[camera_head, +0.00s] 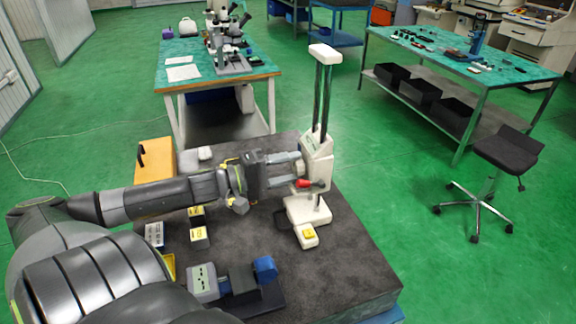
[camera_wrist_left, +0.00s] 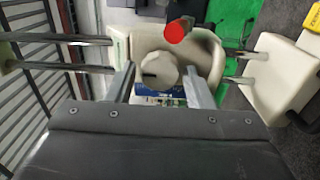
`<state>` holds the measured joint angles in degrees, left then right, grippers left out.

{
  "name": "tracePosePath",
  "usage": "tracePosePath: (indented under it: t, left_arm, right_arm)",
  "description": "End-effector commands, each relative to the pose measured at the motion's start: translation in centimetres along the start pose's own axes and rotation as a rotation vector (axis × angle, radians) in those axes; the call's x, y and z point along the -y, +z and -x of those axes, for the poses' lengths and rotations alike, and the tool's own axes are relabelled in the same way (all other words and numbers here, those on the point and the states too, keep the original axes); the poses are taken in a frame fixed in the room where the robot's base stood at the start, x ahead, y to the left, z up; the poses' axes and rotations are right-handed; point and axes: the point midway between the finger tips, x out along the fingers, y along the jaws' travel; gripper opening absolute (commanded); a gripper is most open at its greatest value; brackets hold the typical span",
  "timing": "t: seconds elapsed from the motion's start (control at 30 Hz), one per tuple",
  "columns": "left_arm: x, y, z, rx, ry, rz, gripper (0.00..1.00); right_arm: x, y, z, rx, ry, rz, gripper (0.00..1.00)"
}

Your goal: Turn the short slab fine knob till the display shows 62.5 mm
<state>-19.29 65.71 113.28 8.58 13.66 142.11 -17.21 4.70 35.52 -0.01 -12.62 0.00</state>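A white height gauge (camera_head: 314,150) with two upright metal columns stands on the dark stone slab (camera_head: 345,250). Its carriage has a red knob (camera_head: 304,183), which also shows in the left wrist view (camera_wrist_left: 178,32). A round off-white knob (camera_wrist_left: 160,71) with a dark mark sits on the carriage in the wrist view. My left gripper (camera_head: 298,170) is at the carriage's left side. Its two fingers are apart, one on each side of the off-white knob, with visible gaps. The carriage's display reading is not legible. My right gripper is not in view.
A grey device with a blue end (camera_head: 265,270) lies at the slab's front. Small grey-and-yellow blocks (camera_head: 199,237) and an orange box (camera_head: 155,160) are at the left. A yellow-topped white block (camera_head: 309,236) is at the gauge's foot. The slab's right side is clear.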

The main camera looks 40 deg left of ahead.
Motion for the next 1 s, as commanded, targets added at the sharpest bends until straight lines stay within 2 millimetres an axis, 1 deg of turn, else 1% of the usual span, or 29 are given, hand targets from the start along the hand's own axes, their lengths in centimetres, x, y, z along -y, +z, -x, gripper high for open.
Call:
tracePosePath:
  t: [0.03, 0.23, 0.47, 0.63, 0.77, 1.0]
  left_arm:
    - [0.01, 0.0, 0.01, 0.0, 0.0, 0.0, 0.41]
    - [0.03, -0.01, 0.02, 0.0, 0.0, 0.0, 0.15]
    - [0.05, -0.01, 0.03, 0.0, -0.001, -0.016, 0.14]
    - [0.08, 0.0, 0.03, 0.0, -0.001, -0.078, 0.14]
    - [0.09, -0.01, 0.04, 0.0, -0.001, -0.161, 0.14]
    - [0.09, -0.01, 0.04, 0.0, -0.002, -0.375, 0.14]
  right_arm:
    - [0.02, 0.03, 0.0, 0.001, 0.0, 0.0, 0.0]
    - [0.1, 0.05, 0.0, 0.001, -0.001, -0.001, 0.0]
    - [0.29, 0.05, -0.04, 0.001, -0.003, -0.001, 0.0]
    - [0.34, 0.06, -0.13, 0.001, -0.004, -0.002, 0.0]
    - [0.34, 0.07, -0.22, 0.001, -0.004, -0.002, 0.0]
    - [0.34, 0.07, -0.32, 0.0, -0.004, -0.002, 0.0]
